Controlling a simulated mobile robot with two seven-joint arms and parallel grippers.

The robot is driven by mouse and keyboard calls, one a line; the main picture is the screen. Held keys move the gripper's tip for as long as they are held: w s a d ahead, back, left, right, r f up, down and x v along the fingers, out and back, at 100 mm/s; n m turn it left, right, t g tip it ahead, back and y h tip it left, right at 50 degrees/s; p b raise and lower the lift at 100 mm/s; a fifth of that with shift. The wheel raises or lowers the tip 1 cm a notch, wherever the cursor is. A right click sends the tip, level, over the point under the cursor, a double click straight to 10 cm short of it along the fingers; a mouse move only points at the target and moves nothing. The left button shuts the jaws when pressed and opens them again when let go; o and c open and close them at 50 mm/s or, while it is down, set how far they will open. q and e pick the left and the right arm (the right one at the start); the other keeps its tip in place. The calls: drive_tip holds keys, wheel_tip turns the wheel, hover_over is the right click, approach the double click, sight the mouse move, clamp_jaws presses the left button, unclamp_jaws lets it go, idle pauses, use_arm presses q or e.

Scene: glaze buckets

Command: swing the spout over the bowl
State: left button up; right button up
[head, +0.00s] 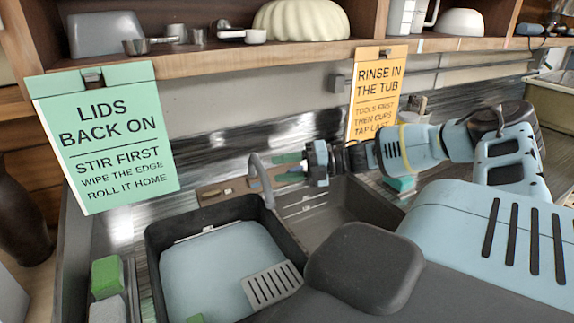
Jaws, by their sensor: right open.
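The grey spout (262,182) is a slim curved pipe rising at the back of the sink. Its lower end is over the back right corner of a black tub (160,243) holding pale blue liquid. The grey sink bowl (345,208) is to the right of the tub, partly hidden by my body. My right gripper (283,166) comes in from the right with its green-tipped fingers apart, pointing left. The fingertips are just right of the spout; I cannot tell whether they touch it. Nothing is seen between them. My left gripper is not in view.
A green sign (108,140) and an orange sign (376,92) hang from the shelf (200,63) above. A slotted grey piece (271,285) lies at the tub's front right. A green sponge-like block (107,276) is left of the tub.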

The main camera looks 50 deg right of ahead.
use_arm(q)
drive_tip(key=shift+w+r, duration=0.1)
use_arm(e)
drive_tip(key=s+a, duration=0.3)
drive_tip(key=shift+a+r, duration=0.1)
drive_tip(key=shift+a, duration=0.1)
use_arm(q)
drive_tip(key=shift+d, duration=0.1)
